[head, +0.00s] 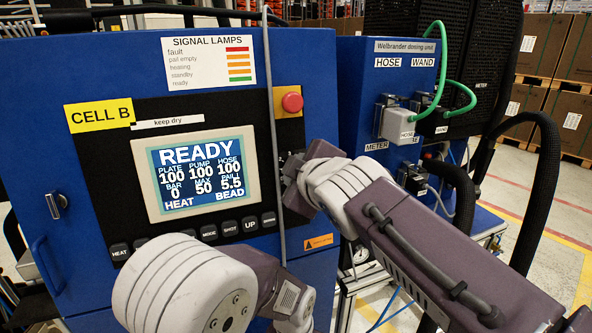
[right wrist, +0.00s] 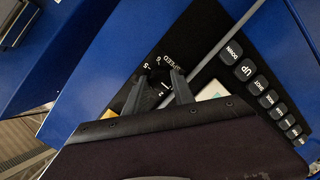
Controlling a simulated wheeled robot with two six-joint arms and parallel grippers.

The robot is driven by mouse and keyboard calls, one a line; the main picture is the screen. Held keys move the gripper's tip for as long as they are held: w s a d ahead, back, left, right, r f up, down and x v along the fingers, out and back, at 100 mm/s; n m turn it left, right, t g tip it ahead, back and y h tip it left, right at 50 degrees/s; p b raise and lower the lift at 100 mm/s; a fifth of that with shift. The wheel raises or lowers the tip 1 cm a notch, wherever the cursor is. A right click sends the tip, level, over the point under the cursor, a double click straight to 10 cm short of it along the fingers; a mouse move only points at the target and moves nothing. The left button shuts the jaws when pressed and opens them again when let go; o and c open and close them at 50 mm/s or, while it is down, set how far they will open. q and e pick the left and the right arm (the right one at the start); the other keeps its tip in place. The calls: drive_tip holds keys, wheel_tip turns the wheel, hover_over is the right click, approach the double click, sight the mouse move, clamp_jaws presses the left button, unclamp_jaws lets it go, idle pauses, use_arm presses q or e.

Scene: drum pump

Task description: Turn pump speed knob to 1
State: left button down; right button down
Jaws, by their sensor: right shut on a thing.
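The pump speed knob (right wrist: 158,88) is a small dark knob on the black panel in the right wrist view, beside the word SPEED and a ring of white numbers. My right gripper (right wrist: 159,86) has one finger on each side of it and is shut on it. A short white mark shows near the knob, but I cannot tell surely which number it points to. In the head view my right gripper (head: 294,178) is against the panel right of the screen and hides the knob. My left arm shows at the bottom, but its fingers are not in view.
The READY screen (head: 203,174) and a row of buttons (head: 209,232) lie left of my right gripper. A thin grey cable (head: 272,120) hangs down the panel close by. The blue dosing unit (head: 350,90) with green hoses stands at right.

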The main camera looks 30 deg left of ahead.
drive_tip(key=shift+f, duration=0.15)
drive_tip(key=c, duration=1.1)
unclamp_jaws()
drive_tip(key=shift+o, duration=0.2)
drive_tip(key=v, duration=0.9)
drive_tip(key=shift+b, duration=0.45)
drive_tip(key=shift+s, duration=0.1)
